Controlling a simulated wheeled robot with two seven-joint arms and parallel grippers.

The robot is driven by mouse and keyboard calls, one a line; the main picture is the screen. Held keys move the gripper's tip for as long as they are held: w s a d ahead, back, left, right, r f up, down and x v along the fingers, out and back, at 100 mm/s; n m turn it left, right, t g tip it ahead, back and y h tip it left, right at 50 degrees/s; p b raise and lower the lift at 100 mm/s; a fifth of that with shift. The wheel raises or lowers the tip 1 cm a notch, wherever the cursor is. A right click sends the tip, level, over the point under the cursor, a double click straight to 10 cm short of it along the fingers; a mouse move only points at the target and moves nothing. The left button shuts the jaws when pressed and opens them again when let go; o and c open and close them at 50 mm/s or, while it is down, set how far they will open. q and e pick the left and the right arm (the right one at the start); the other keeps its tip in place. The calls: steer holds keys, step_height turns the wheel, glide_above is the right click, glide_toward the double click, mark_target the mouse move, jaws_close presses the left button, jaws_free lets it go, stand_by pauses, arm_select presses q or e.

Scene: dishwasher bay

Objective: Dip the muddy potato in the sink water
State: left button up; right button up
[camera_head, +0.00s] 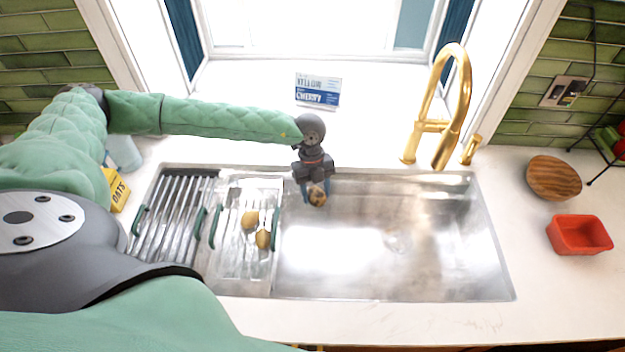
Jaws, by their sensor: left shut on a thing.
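My left gripper (316,189) reaches in from the left and points down over the back left part of the sink basin (400,270). It is shut on a small brown potato (317,197) with darker patches. The potato is at or above the basin; I cannot tell whether it touches water. The basin looks shiny and bright, and a water surface is hard to make out. My right gripper is not in view.
A clear tray (232,270) with two yellowish-brown potatoes (263,239) and a drying rack (168,225) lie left of the basin. A gold faucet (447,110) stands behind it. A red container (579,235) and a round wooden board (554,177) are at right.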

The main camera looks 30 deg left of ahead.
arm_select(q)
steer(key=shift+s+a+r, duration=0.1)
steer(key=shift+s+a, duration=0.1)
steer(key=shift+a, duration=0.2)
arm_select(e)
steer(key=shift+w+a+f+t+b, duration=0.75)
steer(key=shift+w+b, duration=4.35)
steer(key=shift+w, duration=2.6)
arm_select(q)
steer(key=shift+f+b, duration=1.1)
steer(key=shift+f, duration=10.45)
steer(key=shift+f+b, duration=0.65)
steer(key=shift+f, duration=0.45)
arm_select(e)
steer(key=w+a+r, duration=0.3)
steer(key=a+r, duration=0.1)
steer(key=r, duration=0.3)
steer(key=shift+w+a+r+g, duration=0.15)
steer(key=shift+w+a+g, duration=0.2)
